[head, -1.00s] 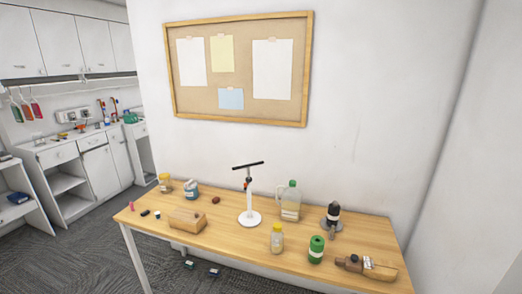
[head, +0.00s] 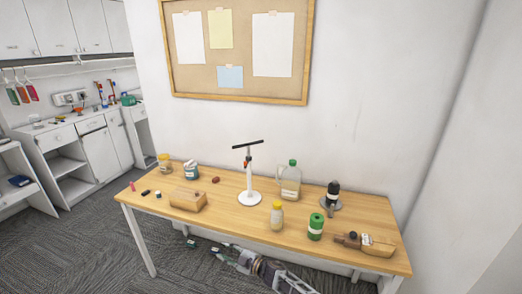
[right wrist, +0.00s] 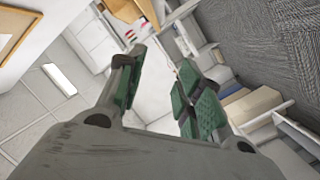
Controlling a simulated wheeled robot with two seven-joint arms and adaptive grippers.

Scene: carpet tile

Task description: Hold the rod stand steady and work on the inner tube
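The rod stand (head: 251,182) is upright near the middle of the wooden table, with a round white base, a red part on its upright and a dark crossbar on top. I cannot pick out the inner tube for certain. My right gripper (head: 202,249) is low in the head view, below the table's front edge and apart from the stand. Its green-padded fingers are open and empty in the right wrist view (right wrist: 158,95), which shows no stand. My left gripper is not in view.
On the table (head: 230,221) are a wooden block (head: 188,200), a large jug (head: 290,182), a yellow-capped bottle (head: 277,216), a green container (head: 316,227), a dark-topped item (head: 332,195) and a wooden tool (head: 368,244). A pinboard (head: 240,87) hangs behind.

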